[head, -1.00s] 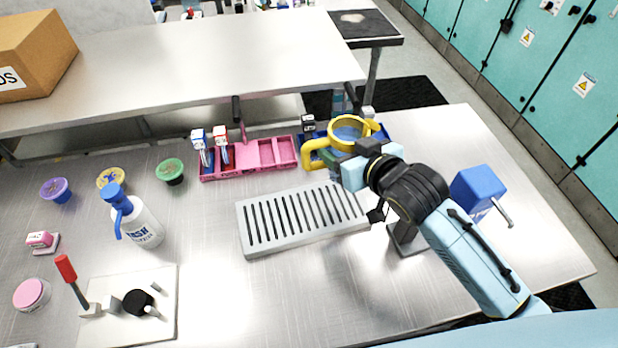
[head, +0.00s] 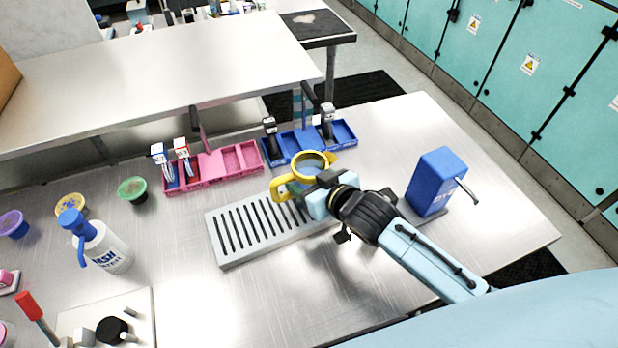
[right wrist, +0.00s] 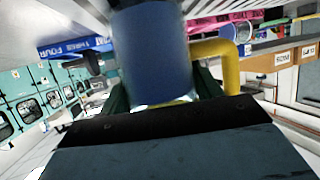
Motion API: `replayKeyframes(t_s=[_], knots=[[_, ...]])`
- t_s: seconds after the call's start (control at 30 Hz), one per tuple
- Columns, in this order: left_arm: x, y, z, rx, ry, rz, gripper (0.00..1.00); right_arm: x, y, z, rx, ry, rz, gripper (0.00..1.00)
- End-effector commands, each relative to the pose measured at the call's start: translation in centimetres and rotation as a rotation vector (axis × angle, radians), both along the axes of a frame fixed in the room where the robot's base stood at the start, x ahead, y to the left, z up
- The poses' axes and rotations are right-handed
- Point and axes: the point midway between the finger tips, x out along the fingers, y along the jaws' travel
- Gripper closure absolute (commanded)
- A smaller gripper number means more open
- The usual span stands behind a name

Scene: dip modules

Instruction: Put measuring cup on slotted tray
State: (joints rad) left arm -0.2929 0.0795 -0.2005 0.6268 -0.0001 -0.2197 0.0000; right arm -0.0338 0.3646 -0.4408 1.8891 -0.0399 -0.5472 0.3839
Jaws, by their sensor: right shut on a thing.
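The measuring cup (head: 310,164) has a yellow rim and handle and a blue body. It is held by my right gripper (head: 308,188), which is shut on it. In the head view the cup shows at the back right end of the slotted tray (head: 232,262); whether it touches the tray cannot be told. The grey slotted tray lies flat on the metal table with its slots bare. In the right wrist view the cup's blue body (right wrist: 152,50) fills the middle, with the yellow handle (right wrist: 232,65) to its right. My left gripper is not in view.
A blue bin (head: 343,134) and a pink bin (head: 215,180) with tools stand behind the tray. A blue block-shaped device with a lever (head: 432,182) stands to the right.

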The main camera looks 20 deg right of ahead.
Motion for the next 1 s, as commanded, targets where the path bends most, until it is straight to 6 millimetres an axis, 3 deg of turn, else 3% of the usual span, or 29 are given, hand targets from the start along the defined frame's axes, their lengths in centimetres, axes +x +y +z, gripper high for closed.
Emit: replayKeyframes(t_s=[0.03,0.07,0.23,0.63,1.0], knots=[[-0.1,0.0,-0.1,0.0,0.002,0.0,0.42,0.0,0.0,-0.2,0.001,0.0,0.0,0.65],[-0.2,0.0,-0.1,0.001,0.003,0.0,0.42,0.0,0.0,-0.3,0.001,0.001,0.0,0.35],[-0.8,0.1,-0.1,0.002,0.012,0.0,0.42,0.0,0.0,-0.2,0.0,0.001,0.0,0.14],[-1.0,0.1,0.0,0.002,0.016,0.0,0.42,-0.6,-0.2,0.3,0.0,0.001,0.0,0.14],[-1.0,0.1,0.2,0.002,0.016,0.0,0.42,-6.8,-2.3,2.9,-0.001,0.004,0.0,0.14]])
